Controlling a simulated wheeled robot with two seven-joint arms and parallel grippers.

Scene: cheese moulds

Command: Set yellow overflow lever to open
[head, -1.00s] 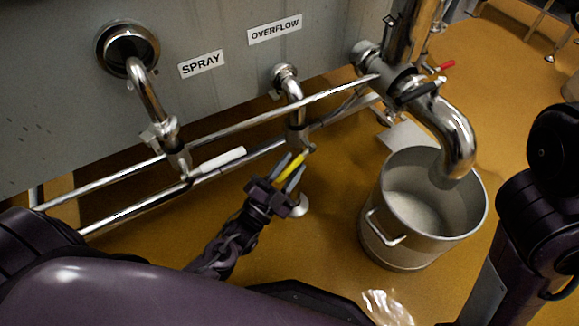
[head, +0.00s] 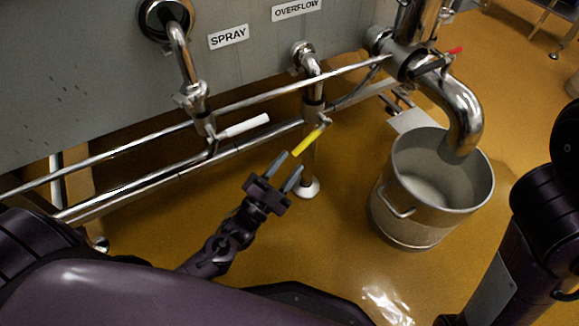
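The yellow overflow lever (head: 308,141) sits on the valve of the pipe (head: 314,88) under the OVERFLOW label (head: 296,9). It slants down and left from the valve, off the pipe's line. My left gripper (head: 290,172) is just below and left of the lever's free end. Its two fingers are apart with nothing between them, and it appears clear of the lever. My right arm (head: 535,215) shows at the right edge, but its gripper is out of view.
A white lever (head: 243,126) is on the SPRAY pipe (head: 183,60) to the left. Horizontal rails (head: 255,99) run in front of the tank (head: 80,75). A metal pot (head: 418,215) stands under a large bent outlet (head: 462,115) at right. Yellow floor lies open below the gripper.

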